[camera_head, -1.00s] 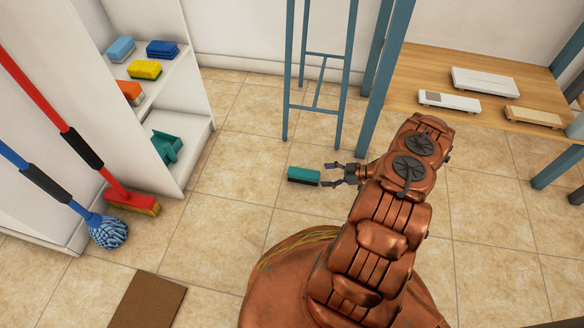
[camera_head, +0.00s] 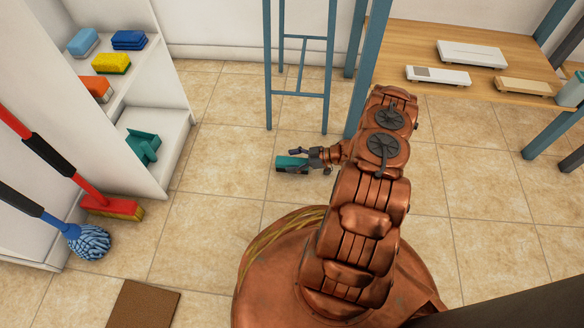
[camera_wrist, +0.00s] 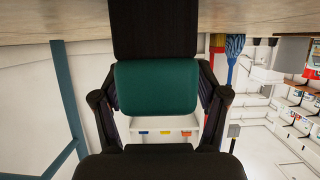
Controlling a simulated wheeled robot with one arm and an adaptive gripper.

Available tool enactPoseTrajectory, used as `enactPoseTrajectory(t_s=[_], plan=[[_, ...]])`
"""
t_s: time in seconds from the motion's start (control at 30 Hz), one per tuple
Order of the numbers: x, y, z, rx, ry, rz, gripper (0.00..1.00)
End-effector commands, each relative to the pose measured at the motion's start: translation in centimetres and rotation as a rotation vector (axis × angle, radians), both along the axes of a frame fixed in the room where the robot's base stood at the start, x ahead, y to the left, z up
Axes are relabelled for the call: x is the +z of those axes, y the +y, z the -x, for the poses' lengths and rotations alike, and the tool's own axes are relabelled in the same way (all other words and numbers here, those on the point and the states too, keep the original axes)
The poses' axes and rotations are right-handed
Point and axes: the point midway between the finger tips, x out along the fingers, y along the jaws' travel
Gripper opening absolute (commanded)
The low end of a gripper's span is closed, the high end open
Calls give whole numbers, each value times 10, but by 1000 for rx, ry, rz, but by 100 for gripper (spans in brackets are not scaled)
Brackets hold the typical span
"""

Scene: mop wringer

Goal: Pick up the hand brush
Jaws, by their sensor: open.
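The hand brush is a small teal block with a dark underside (camera_head: 290,163), on or just above the tiled floor left of my arm in the head view. My gripper (camera_head: 302,160) is at its right end, with the open fingers reaching along it. In the wrist view the teal brush body (camera_wrist: 157,88) fills the middle, between the two dark fingers of my gripper (camera_wrist: 158,105). Its black part shows above it. Small gaps seem to show beside the brush, and I cannot tell whether a finger touches it.
A blue metal frame (camera_head: 302,95) stands just behind the brush. A white shelf (camera_head: 172,150) holds sponges and a teal dustpan (camera_head: 143,147). A red broom (camera_head: 112,207) and blue mop (camera_head: 88,241) lean at left. A brown mat (camera_head: 143,304) lies in front. Floor left of the brush is clear.

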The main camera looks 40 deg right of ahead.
Motion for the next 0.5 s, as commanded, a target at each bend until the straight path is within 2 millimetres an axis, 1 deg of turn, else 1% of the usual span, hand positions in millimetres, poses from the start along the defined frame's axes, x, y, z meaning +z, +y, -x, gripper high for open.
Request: enactPoseTrajectory(t_s=[0.27, 0.5], plan=[[-1, 1, -2, -2, 0, 1, 73], [-1, 1, -1, -2, 0, 1, 49]])
